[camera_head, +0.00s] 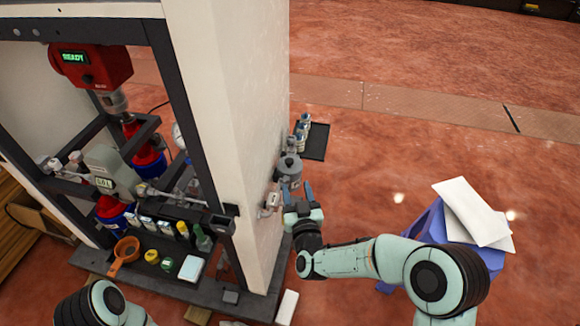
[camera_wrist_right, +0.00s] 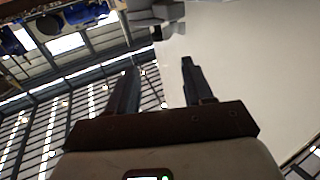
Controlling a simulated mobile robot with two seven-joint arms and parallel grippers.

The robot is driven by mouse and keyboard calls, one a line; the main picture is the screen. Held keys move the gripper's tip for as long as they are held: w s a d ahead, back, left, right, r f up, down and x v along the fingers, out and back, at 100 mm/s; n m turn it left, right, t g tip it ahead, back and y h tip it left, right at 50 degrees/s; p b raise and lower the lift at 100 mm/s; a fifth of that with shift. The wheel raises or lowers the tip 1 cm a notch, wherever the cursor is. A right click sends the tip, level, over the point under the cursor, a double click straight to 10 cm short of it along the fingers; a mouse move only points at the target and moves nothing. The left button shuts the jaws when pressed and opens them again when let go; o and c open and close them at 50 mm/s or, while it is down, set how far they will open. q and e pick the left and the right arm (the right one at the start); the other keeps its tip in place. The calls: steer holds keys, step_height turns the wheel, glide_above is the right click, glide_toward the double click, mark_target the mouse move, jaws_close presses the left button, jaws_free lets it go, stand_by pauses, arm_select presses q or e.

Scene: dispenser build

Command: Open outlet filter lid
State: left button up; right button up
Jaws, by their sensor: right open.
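A grey cylindrical housing with a rounded lid (camera_head: 288,163), which looks like the outlet filter, sits on the right side of the dispenser's white panel. Its lid looks closed, though it is small in view. My right gripper (camera_head: 298,192) is just below and in front of it, fingers pointing up, open and empty. In the right wrist view the two fingers of the gripper (camera_wrist_right: 158,68) are apart with nothing between them. A grey fitting (camera_wrist_right: 158,16) shows beyond the fingertips, apart from them. Of my left arm only a link shows at bottom left; its gripper is out of frame.
The white panel (camera_head: 228,110) stands left of my right gripper. A small valve fitting (camera_head: 270,203) juts from it nearby. A dark tray (camera_head: 317,143) with small containers lies behind. A blue bin (camera_head: 433,222) with white sheets stands at right. The red floor between is clear.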

mark_target(290, 162)
steer(key=w, duration=0.3)
steer(key=w+b, duration=0.1)
steer(key=w, duration=0.2)
steer(key=w+b, duration=0.1)
steer(key=w, duration=0.2)
steer(key=shift+w+a+f, duration=0.15)
steer(key=shift+w+a, duration=0.05)
steer(key=shift+a, duration=0.15)
steer(key=shift+w, duration=0.75)
arm_select(q)
steer(key=s+f+g, duration=0.1)
steer(key=s+f, duration=0.2)
steer(key=s, duration=0.1)
steer(key=shift+s+a+f+g, duration=0.3)
steer(key=shift+s+f+g, duration=0.1)
arm_select(e)
jaws_close()
